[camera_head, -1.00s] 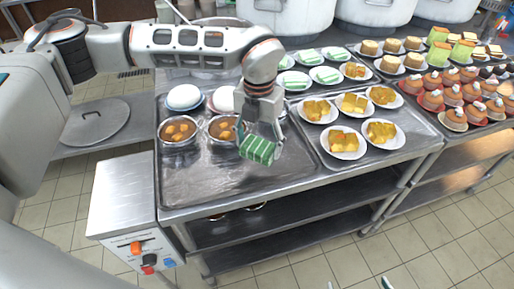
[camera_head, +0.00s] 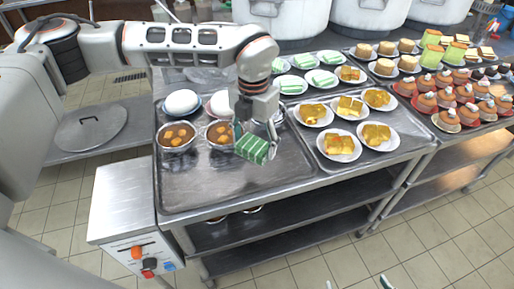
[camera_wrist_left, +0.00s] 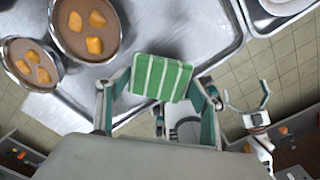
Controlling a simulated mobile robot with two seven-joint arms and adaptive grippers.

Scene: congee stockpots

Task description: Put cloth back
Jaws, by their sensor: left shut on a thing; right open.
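The cloth (camera_head: 251,148) is a small folded green piece with white stripes. My left gripper (camera_head: 256,140) is shut on it and holds it over the left metal tray, just right of the bowls. In the left wrist view the cloth (camera_wrist_left: 161,78) sits between the two fingers of my left gripper (camera_wrist_left: 158,92). My right gripper (camera_wrist_left: 249,105) is open and empty in the left wrist view, apart from the cloth. Only its fingertips show at the bottom edge of the head view.
Two bowls of brown soup (camera_head: 176,136) and white domed items (camera_head: 181,102) stand on the left tray (camera_head: 200,192). Its front part is clear. Plates of yellow cakes (camera_head: 339,146) fill the tray to the right. Large stockpots (camera_head: 283,18) stand behind. A control box (camera_head: 125,200) is at left.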

